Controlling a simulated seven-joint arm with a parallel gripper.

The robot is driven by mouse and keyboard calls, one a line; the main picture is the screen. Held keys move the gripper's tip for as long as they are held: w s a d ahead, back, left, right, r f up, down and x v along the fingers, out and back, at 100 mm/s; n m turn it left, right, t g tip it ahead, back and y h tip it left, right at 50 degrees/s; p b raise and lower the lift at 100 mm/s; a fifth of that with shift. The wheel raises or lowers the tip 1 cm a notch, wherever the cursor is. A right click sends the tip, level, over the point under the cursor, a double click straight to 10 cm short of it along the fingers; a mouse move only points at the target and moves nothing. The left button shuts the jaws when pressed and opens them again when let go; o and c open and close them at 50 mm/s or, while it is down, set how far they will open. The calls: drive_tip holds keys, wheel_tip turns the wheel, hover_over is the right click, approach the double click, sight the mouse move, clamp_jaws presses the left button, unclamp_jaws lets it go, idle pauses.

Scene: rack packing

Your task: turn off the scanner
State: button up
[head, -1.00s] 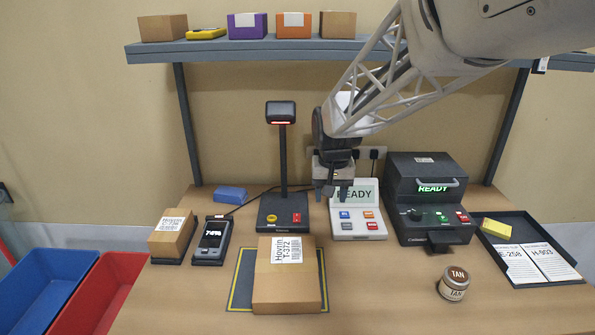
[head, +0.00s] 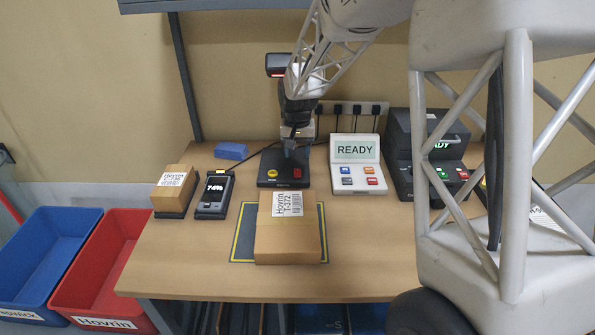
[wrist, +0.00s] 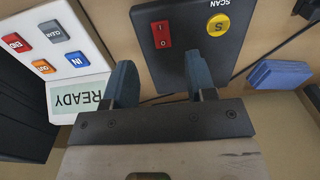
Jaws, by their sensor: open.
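The scanner (head: 278,67) is a dark head on a post, partly hidden by my arm, with a thin red glow on its underside. Its black base (head: 268,181) carries a round yellow button (head: 272,174) and a red switch (head: 297,173). In the wrist view, the red rocker switch (wrist: 161,34) is marked with I and O, and the yellow button (wrist: 218,25) with S, beside the word SCAN. My gripper (head: 291,150) is open and empty above the base. In the wrist view, its fingers (wrist: 160,78) are spread, with the switch ahead of the gap between them.
A white READY panel (head: 358,180) with several buttons stands close to the right. A carton (head: 288,242) lies in front on a mat. A handheld device (head: 214,197) and a small box (head: 172,190) are at left, a blue block (head: 231,151) behind. A black machine (head: 400,150) is partly hidden.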

sight(298, 176)
idle(0.3)
drive_tip(key=shift+f, duration=3.95)
drive_tip(key=shift+c, duration=0.3)
